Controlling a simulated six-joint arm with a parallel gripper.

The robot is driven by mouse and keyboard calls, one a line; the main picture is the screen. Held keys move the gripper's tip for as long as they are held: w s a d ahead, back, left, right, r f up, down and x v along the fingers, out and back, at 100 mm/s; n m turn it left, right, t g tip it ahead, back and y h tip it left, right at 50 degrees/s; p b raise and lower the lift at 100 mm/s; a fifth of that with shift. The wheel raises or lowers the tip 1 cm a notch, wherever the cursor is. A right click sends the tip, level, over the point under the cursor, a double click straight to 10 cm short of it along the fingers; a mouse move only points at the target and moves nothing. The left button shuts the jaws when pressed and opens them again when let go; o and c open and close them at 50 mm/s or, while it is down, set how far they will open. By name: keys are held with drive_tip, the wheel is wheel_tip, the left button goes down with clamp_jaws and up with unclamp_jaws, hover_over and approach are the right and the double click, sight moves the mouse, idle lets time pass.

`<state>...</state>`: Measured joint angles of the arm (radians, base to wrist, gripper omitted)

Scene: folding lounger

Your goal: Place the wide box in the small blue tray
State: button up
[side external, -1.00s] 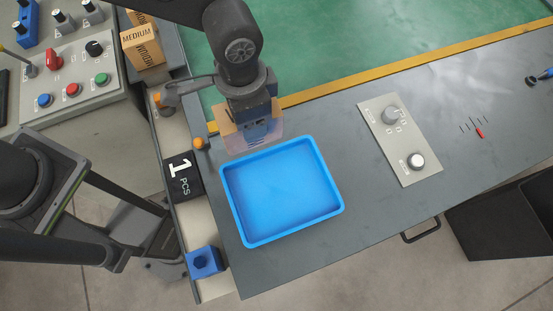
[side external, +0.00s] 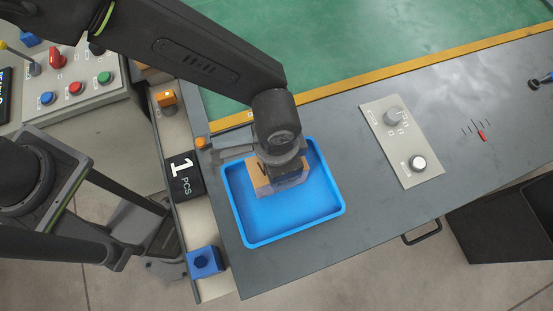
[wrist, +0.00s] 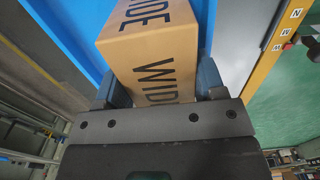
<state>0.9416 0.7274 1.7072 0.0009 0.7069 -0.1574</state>
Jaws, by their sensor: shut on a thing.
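The wide box (wrist: 155,55) is a tan carton marked "WIDE". My gripper (wrist: 160,88) is shut on it, with a finger on each side in the wrist view. In the side external view my gripper (side external: 282,180) holds the wide box (side external: 262,180) over the upper left part of the small blue tray (side external: 290,222), within its rim as seen from above. The gripper hides part of the box and tray. I cannot tell whether the box touches the tray floor. The blue tray (wrist: 88,25) also shows behind the box in the wrist view.
The tray sits on a dark grey table (side external: 370,225). A panel with two knobs (side external: 402,140) is to its right. A "1 PCS" sign (side external: 183,175) and a blue block (side external: 204,262) are to its left. A control box (side external: 70,85) stands at upper left.

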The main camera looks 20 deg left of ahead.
drive_tip(key=shift+f, duration=0.1)
drive_tip(key=o, duration=0.9)
drive_tip(key=shift+o, duration=0.2)
wheel_tip(320, 180, up, 12)
drive_tip(key=shift+r, duration=0.2)
